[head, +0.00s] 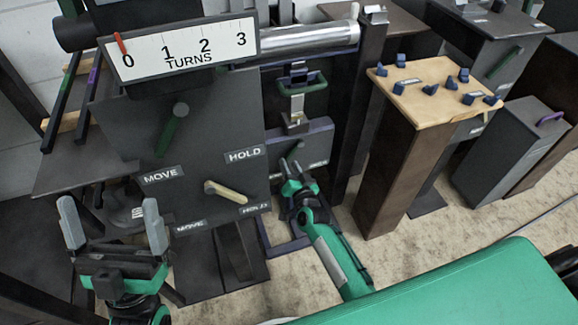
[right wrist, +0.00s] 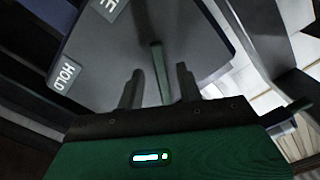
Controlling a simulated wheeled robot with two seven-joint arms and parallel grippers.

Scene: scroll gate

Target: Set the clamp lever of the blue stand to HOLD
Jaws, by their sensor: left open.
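The blue stand (head: 318,126) has a dark panel with a small green clamp lever (head: 297,147), left of the brown post. In the right wrist view the lever (right wrist: 160,72) lies between my two fingers, with a gap on each side. My right gripper (head: 298,184) is open just in front of this panel (right wrist: 205,45). My left gripper (head: 110,222) is open and empty at the lower left.
A larger dark panel (head: 225,110) carries a green lever (head: 172,130), a beige lever (head: 226,192) and MOVE and HOLD labels. Above it a TURNS scale (head: 180,48) has its red pointer at 0. A wood-topped pedestal (head: 415,90) with several blue pieces stands right.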

